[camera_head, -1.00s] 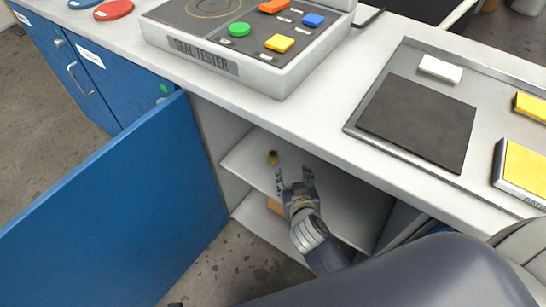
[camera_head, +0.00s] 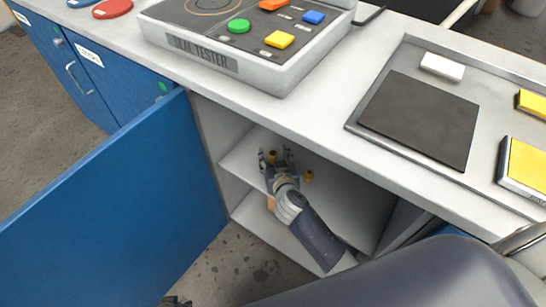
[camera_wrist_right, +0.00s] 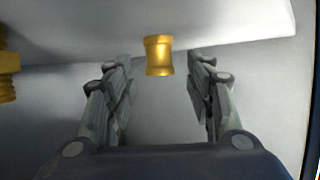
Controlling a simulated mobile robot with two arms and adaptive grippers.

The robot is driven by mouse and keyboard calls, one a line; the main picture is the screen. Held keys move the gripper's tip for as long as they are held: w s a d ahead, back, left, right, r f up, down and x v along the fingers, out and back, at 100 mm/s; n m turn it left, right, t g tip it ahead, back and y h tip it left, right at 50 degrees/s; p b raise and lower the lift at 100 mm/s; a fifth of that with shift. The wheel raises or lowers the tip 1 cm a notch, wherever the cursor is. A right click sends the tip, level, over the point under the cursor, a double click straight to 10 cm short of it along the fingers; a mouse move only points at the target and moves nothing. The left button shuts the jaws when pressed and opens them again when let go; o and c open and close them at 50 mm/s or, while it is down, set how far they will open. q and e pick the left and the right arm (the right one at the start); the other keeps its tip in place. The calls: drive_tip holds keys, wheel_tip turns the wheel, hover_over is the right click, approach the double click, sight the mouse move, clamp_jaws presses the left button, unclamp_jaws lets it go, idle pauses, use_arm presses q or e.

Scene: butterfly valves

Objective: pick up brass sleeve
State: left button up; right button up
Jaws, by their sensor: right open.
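A short brass sleeve (camera_wrist_right: 159,56), a round piece with slightly flared rims, stands between the spread fingers of my right gripper (camera_wrist_right: 159,75) in the right wrist view. No finger visibly touches it. In the head view the right gripper (camera_head: 275,158) is open inside the cabinet, reaching over the upper shelf, with the brass sleeve (camera_head: 272,157) between its fingertips. A dark bit at the bottom edge of the head view may be my left gripper (camera_head: 176,301); its fingers are not clear.
A second brass piece (camera_head: 309,175) with a stepped shape stands on the shelf (camera_head: 340,200) right of the gripper; it is cut off at the left of the wrist view (camera_wrist_right: 7,72). The blue door (camera_head: 130,200) stands open. The worktop (camera_head: 310,110) overhangs the shelf.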

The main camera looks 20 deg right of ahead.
drive_tip(key=shift+x, duration=1.15)
use_arm(q)
drive_tip(key=shift+w+r, duration=0.25)
drive_tip(key=shift+r, duration=0.5)
use_arm(e)
clamp_jaws()
drive_tip(key=shift+r, duration=0.1)
